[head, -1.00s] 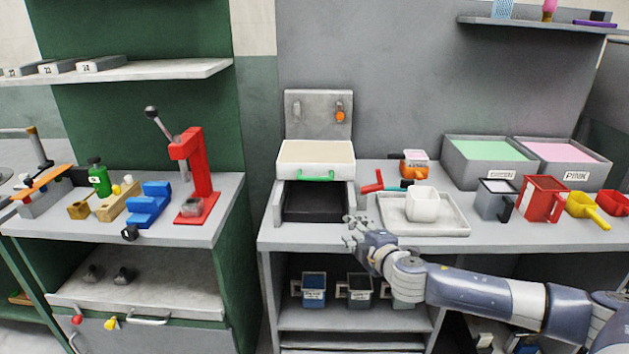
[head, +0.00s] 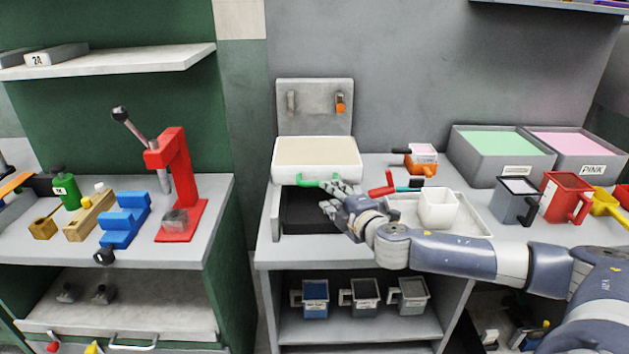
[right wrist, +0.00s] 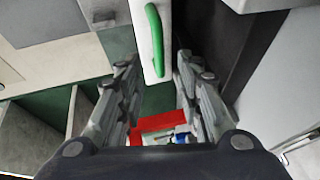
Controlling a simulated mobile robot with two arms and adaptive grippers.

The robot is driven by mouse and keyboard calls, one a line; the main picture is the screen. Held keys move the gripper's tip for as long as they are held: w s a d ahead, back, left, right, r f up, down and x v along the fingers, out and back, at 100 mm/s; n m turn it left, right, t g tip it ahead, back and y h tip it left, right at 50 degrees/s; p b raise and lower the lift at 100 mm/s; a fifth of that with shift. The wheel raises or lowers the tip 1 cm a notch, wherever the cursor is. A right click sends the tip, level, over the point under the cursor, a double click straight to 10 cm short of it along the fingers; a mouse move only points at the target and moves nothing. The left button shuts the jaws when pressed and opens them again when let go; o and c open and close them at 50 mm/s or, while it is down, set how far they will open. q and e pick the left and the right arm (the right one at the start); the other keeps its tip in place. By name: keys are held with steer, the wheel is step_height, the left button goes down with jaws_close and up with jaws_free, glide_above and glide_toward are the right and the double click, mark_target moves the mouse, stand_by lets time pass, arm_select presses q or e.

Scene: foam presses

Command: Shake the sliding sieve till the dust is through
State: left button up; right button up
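The sliding sieve (head: 317,152) is a white tray with a cream-coloured surface, set above a dark open bin (head: 308,213). Its green handle (head: 317,182) is on the front edge. My right gripper (head: 330,196) is just in front of the sieve, close to the handle's right end. In the right wrist view the gripper (right wrist: 155,92) has its fingers spread, with the green handle (right wrist: 156,42) ahead and between them. I cannot tell from the head view whether a finger touches the handle. My left gripper is not in view.
A grey back plate (head: 314,107) with an orange-tipped knob (head: 340,104) stands behind the sieve. Right of it are a white tray (head: 470,225) with a white cup (head: 438,207), a red-handled tool (head: 383,185) and an orange cup (head: 421,160). A red press (head: 178,180) stands on the left bench.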

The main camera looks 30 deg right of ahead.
mark_target(317, 184)
steer(key=x, duration=0.2)
steer(key=p+x, duration=0.1)
steer(key=shift+w+r, duration=0.2)
steer(key=shift+w, duration=0.25)
steer(key=x, duration=0.4)
steer(key=shift+w+d+f, duration=0.1)
steer(key=shift+w+f, duration=0.1)
steer(key=shift+w, duration=0.15)
steer(key=shift+w+f, duration=0.1)
steer(key=shift+w, duration=0.25)
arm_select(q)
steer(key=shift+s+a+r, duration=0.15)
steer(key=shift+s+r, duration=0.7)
arm_select(e)
jaws_close()
